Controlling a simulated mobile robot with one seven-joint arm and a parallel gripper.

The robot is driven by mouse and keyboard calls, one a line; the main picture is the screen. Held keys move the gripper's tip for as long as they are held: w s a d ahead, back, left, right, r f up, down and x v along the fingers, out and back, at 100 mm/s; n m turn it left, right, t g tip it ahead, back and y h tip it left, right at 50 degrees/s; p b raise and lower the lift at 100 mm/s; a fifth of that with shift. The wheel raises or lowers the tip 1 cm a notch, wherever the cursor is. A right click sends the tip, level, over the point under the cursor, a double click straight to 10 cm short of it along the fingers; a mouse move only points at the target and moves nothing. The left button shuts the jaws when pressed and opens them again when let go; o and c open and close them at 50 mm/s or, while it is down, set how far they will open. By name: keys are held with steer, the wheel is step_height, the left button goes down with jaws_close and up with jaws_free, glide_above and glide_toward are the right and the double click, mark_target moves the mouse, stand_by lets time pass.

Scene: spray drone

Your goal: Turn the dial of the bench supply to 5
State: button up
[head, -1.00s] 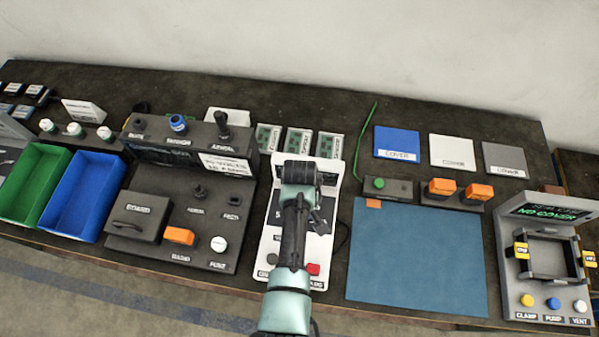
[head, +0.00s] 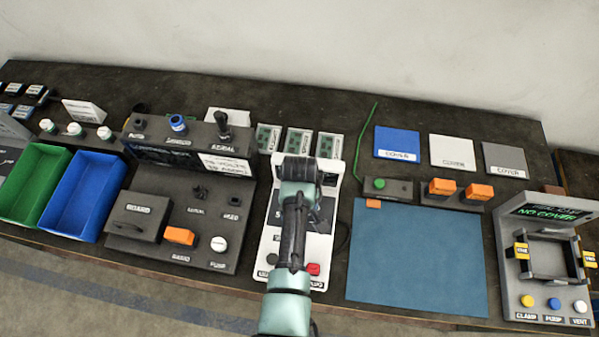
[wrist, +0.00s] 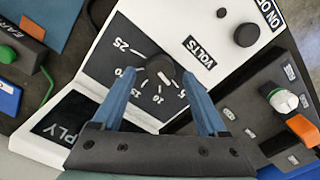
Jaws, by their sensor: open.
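The bench supply (head: 267,232) is a white unit with a dark panel, largely covered by my arm in the head view. In the wrist view its dark round dial (wrist: 155,70) sits on a black scale with white numbers, 25 at the left and a 5 at the lower right. Light marks show at the dial's lower edge, but I cannot tell exactly where the pointer stands. My gripper (wrist: 160,76) is open, one blue finger on each side of the dial's lower part. I cannot tell whether the fingers touch it. The head view hides the dial behind my gripper (head: 300,172).
On the supply are a VOLTS label (wrist: 202,50), a dark knob (wrist: 248,35) and a red button (head: 313,269). A dark control box (head: 180,225) stands to the left, a blue mat (head: 415,255) to the right. Green (head: 38,180) and blue bins (head: 88,195) are farther left.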

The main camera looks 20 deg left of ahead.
step_height(320, 180, up, 12)
steer(key=b, duration=0.1)
steer(key=shift+f, duration=0.15)
stand_by(0.6)
